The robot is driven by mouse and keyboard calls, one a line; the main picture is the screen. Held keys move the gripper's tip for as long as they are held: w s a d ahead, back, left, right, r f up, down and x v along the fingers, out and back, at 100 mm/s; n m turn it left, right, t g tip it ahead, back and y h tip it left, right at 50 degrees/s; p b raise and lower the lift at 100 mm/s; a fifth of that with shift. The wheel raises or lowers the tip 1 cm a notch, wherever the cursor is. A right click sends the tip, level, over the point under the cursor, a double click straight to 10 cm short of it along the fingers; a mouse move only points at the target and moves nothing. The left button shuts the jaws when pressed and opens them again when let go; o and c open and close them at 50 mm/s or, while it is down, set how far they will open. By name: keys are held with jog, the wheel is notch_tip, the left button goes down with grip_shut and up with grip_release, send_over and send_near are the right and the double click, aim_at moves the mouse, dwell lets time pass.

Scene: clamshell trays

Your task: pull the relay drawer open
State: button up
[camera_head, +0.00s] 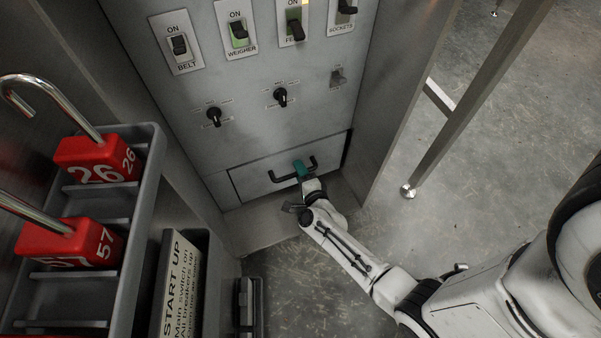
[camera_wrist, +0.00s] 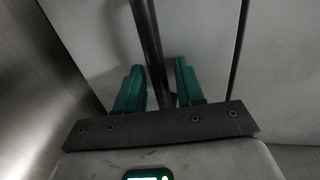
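The relay drawer (camera_head: 252,182) is a grey panel low in the cabinet front. Its front looks flush with the cabinet, inside a dark outline. A dark bar handle (camera_head: 281,179) crosses its middle. My gripper (camera_head: 301,170), with teal fingers, is at the middle of the handle. In the wrist view the handle (camera_wrist: 147,30) runs between the two fingers of my gripper (camera_wrist: 160,78), with a narrow gap visible beside the bar. The fingers are apart and do not look closed on it. In the head view the fingers hide the middle of the handle.
Above the drawer are two black knobs (camera_head: 214,117) and a row of switches, including BELT (camera_head: 180,47). A grey rack (camera_head: 150,150) with red numbered weights (camera_head: 95,160) stands at left, beside a START UP sign (camera_head: 178,285). A metal leg (camera_head: 470,100) stands at right. Floor is clear below.

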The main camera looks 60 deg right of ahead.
grip_shut()
dwell(0.3)
dwell(0.3)
